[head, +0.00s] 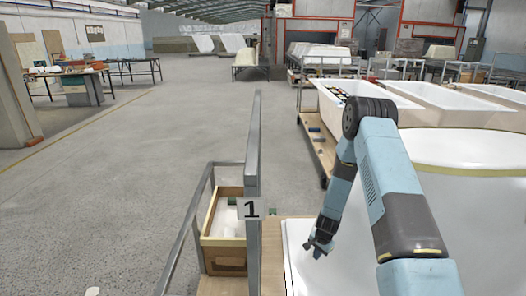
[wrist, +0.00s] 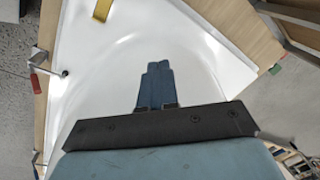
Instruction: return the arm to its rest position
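My gripper (head: 318,248) hangs from my blue and grey arm, pointing down over the near left part of a white tub shell (head: 298,272). In the wrist view my gripper (wrist: 155,82) shows its two blue fingers side by side and touching, with nothing seen between them. The white shell (wrist: 100,70) fills the ground behind them. The height of the fingertips above the shell is hard to tell. Part of the shell is hidden behind my arm in the head view.
A grey rail post marked 1 (head: 251,150) stands left of the shell, beside a wooden box (head: 223,254). White tubs (head: 365,110) stand behind my arm. A red-handled clamp (wrist: 36,82) is at the shell's edge. The floor (head: 130,170) at left is open.

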